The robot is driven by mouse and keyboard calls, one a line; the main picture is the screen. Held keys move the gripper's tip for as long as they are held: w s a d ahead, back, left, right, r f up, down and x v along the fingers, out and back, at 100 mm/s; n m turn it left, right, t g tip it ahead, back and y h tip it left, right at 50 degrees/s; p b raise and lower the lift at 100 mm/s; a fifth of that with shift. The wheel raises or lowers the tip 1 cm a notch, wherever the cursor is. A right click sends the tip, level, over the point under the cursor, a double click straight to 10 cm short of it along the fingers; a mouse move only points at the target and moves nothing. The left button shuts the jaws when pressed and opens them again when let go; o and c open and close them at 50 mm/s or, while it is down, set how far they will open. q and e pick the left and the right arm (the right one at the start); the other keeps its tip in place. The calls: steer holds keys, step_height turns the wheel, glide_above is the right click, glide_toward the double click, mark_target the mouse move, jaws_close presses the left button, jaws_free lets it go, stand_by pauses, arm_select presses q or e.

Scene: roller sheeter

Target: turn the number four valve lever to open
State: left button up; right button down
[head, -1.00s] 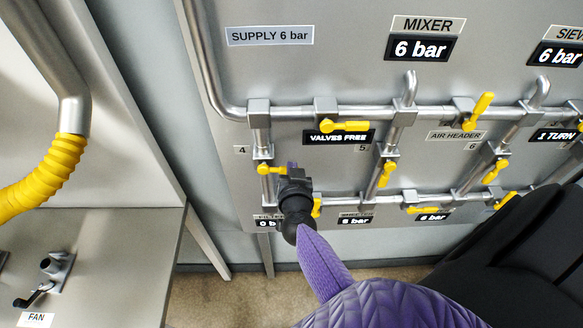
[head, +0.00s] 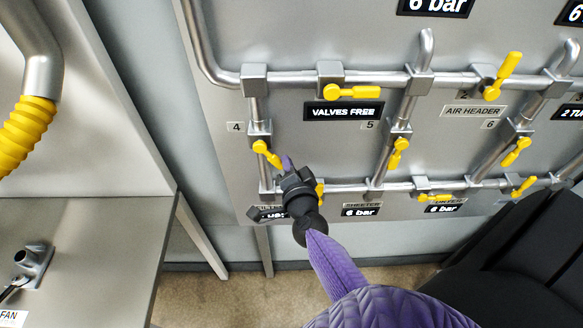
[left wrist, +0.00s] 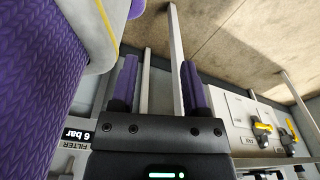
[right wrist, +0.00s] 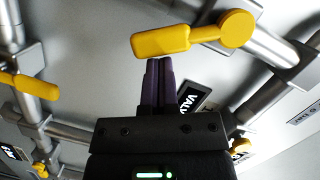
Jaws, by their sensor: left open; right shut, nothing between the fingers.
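The number four valve lever (head: 267,153) is yellow and sits on the left vertical pipe beside the "4" label (head: 236,127). Its handle slants down to the right. My right gripper (head: 287,161) is shut and empty, its purple fingertips close beside the handle's lower end. In the right wrist view a large yellow lever (right wrist: 165,41) lies just beyond the shut fingertips (right wrist: 158,62); whether they touch is unclear. My left gripper (left wrist: 158,75) is open and empty in its wrist view, and out of the head view.
Several other yellow levers sit on the panel, including one above (head: 350,92) and number five (head: 398,153). The "VALVES FREE" sign (head: 343,111) hangs between them. My right gripper partly covers the lower-left display (head: 268,214). A grey bench (head: 90,250) stands at left.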

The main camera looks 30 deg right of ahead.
steer(key=f+m+b, duration=0.1)
steer(key=a+f+m+t+b, duration=0.1)
steer(key=m+b, duration=0.1)
steer(key=shift+w+a+b, duration=0.1)
steer(key=shift+w+b, duration=0.2)
steer(key=shift+w, duration=0.1)
steer(key=m+b, duration=0.1)
steer(key=a+m+b, duration=0.1)
steer(key=shift+w+f+m+t+b, duration=0.2)
steer(key=shift+w+m+t+b, duration=0.1)
steer(key=shift+w, duration=0.05)
steer(key=shift+a, duration=0.1)
